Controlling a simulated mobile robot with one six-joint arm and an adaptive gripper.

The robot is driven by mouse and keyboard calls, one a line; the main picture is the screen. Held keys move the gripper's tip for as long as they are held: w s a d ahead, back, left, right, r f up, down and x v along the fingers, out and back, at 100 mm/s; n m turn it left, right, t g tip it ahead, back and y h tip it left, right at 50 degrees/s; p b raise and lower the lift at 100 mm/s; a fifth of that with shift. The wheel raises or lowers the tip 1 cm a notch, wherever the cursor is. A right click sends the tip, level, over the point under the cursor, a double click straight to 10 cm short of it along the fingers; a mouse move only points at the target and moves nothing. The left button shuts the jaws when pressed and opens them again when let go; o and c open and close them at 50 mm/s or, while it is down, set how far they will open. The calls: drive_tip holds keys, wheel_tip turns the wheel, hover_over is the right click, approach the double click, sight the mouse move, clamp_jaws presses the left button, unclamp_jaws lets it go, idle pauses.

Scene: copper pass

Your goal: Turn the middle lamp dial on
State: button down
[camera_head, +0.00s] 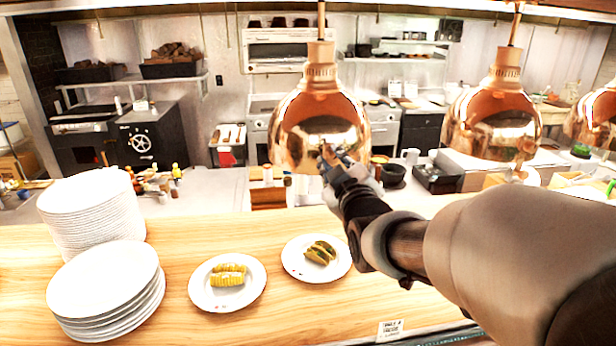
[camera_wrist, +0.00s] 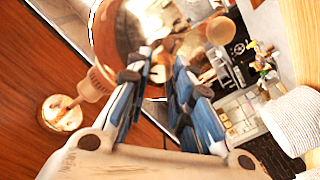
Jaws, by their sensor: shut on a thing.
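Three copper heat lamps hang over the counter in the head view: a left lamp (camera_head: 318,112), one to its right (camera_head: 494,112) and one cut off at the right edge (camera_head: 596,120). My gripper (camera_head: 328,163) is at the lower front of the left lamp, overlapping its rim. In the wrist view the gripper (camera_wrist: 163,75) has its blue-sided fingers up against a copper lamp (camera_wrist: 113,38). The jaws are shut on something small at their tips. I cannot make out its shape, nor a clear dial or its setting.
The wooden counter (camera_head: 190,240) holds stacked white plates (camera_head: 92,212) at the left and two plates of food, one on the left (camera_head: 227,300) and one on the right (camera_head: 290,262). A small sign (camera_head: 390,330) stands at the front edge. My arm spans the right side.

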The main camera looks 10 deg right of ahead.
drive_tip(key=n+b, duration=0.1)
drive_tip(key=b, duration=0.1)
drive_tip(key=n+b, duration=0.2)
drive_tip(key=shift+f+n, duration=0.2)
drive_tip(key=shift+n, duration=0.1)
drive_tip(key=n+b, duration=0.3)
drive_tip(key=n, duration=0.1)
drive_tip(key=shift+r+b, duration=0.15)
drive_tip(key=shift+b, duration=0.25)
drive_tip(key=shift+r+n, duration=0.1)
drive_tip(key=shift+n, duration=0.2)
drive_tip(key=c, duration=1.4)
unclamp_jaws()
drive_tip(key=s, duration=1.2)
